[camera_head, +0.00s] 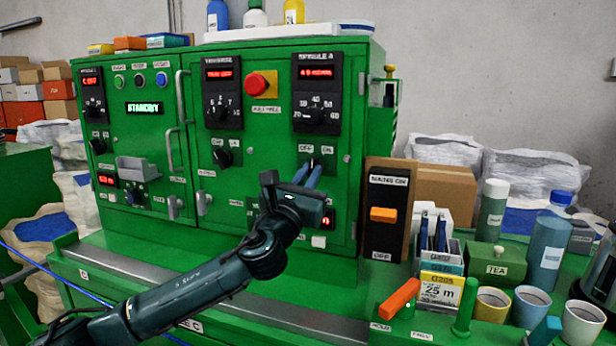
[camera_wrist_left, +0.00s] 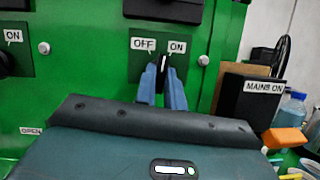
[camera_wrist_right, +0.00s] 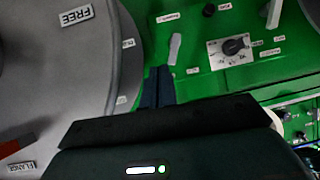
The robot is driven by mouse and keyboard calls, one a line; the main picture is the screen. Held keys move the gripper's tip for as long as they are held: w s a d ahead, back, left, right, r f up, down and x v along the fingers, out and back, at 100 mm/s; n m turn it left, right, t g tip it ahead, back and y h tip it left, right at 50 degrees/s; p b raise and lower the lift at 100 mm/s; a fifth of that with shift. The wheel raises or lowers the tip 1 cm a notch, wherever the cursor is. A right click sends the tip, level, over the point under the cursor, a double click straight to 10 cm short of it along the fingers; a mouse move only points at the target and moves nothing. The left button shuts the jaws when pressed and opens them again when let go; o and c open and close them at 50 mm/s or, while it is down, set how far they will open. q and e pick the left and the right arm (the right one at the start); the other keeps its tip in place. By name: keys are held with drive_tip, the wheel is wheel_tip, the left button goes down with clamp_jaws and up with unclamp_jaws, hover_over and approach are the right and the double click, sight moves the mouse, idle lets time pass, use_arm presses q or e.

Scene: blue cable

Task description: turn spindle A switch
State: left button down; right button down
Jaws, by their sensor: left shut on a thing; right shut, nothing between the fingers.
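The spindle A panel (camera_head: 317,92) is at the upper right of the green cabinet, with a red-lit display and a speed dial. Below it is the spindle A switch (camera_wrist_left: 163,62), a small black knob between OFF and ON labels. Its mark points roughly upward in the left wrist view; its exact angle is hard to tell. My left gripper (camera_head: 313,172) is shut on this knob, with a blue finger on each side (camera_wrist_left: 163,86). The fingers partly hide the knob. My right gripper (camera_wrist_right: 158,86) is shut and empty in front of a green panel.
The mains switch board (camera_head: 384,210) with an orange lever stands right of the cabinet. Cups, bottles and boxes crowd the bench at the right. The right wrist view shows a large grey disc (camera_wrist_right: 60,75) labelled FREE and a dial (camera_wrist_right: 232,48).

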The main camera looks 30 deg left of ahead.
use_arm(q)
drive_tip(key=n+y, duration=0.1)
drive_tip(key=n, duration=0.2)
drive_tip(key=n+g+y+p, duration=0.1)
drive_tip(key=n+y, duration=0.1)
drive_tip(key=n, duration=0.2)
drive_tip(key=n+g+y, duration=0.1)
drive_tip(key=n+y, duration=0.1)
drive_tip(key=n, duration=0.1)
drive_tip(key=shift+w+d+n, duration=0.1)
drive_tip(key=shift+d+n, duration=0.15)
drive_tip(key=shift+n, duration=0.05)
use_arm(e)
drive_tip(key=shift+s+d+r, duration=0.1)
drive_tip(key=shift+d, duration=0.15)
use_arm(q)
drive_tip(key=shift+n, duration=0.3)
drive_tip(key=c, duration=1.5)
unclamp_jaws()
use_arm(e)
drive_tip(key=shift+r, duration=0.1)
